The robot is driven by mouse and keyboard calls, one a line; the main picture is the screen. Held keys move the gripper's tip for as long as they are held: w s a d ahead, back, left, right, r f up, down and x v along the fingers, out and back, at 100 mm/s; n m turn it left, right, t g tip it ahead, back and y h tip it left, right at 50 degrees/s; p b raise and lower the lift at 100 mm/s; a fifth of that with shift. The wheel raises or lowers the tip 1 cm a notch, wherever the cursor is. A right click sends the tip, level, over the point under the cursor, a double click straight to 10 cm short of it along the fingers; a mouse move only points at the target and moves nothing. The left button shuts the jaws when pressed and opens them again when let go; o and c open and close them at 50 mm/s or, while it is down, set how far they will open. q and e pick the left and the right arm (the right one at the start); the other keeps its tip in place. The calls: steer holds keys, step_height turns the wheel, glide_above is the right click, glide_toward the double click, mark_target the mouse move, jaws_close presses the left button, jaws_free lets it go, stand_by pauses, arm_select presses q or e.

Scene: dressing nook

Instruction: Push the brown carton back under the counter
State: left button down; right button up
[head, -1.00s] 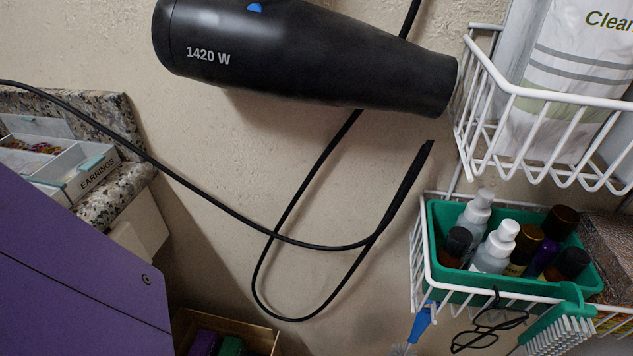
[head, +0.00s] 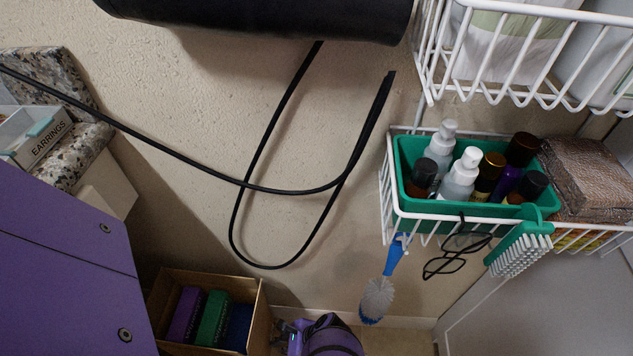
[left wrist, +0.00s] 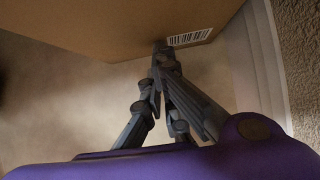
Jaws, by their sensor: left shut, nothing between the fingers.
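The brown carton (head: 258,316) stands open on the floor at the bottom left of the head view, below and right of the counter (head: 75,170). Purple, green and blue items stand in it. In the left wrist view, the carton's plain side (left wrist: 110,28) with a barcode label fills the top. My left gripper (head: 279,329) is shut and empty beside the carton's right side. In the left wrist view its fingertips (left wrist: 160,48) are at the carton's lower edge near the barcode; I cannot tell whether they touch. My right gripper is not in view.
A black cable (head: 250,190) hangs in loops against the wall. At right, a white wire rack (head: 388,215) holds a green bin (head: 405,165) of bottles, with glasses (head: 445,262), a blue-handled brush (head: 378,295) and a green brush (head: 518,250) hanging. An earrings box (head: 45,140) stands on the counter.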

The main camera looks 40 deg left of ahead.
arm_select(q)
steer(key=shift+w+d, duration=0.1)
steer(key=shift+w, duration=0.1)
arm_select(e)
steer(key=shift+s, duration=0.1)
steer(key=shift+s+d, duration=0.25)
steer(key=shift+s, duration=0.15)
